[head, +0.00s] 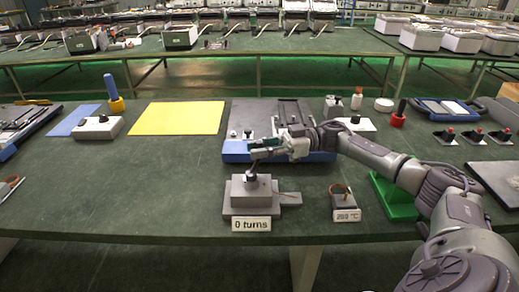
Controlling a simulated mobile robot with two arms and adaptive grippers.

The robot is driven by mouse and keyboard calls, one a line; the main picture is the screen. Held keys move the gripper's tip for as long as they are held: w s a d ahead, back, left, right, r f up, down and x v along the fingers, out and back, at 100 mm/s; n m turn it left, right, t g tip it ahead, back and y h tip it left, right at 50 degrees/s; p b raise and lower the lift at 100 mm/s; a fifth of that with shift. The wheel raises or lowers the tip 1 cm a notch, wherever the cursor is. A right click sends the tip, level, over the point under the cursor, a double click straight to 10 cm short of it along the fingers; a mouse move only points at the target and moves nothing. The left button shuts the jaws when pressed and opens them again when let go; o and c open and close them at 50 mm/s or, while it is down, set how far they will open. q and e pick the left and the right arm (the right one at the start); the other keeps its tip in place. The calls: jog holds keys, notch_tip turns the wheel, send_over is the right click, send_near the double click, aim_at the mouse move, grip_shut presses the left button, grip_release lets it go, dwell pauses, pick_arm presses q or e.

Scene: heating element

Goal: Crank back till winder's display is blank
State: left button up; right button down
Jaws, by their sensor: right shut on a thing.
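The winder (250,195) is a grey block on the green table, in the middle of the head view. Its display (251,225) at the front reads "0 turns". The crank (251,172) rises from a dark hub on top of the winder. My right gripper (256,150) reaches in from the right above the winder and is shut on the crank's handle, whose grip is mostly hidden by the fingers. My left gripper is not in view.
A blue-based tray (236,150) lies behind my gripper. The table left of the winder is clear.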

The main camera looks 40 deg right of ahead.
aim_at(259, 141)
jog(key=c, duration=0.9)
grip_release()
jog(key=shift+c, duration=0.2)
notch_tip(259, 141, up, 10)
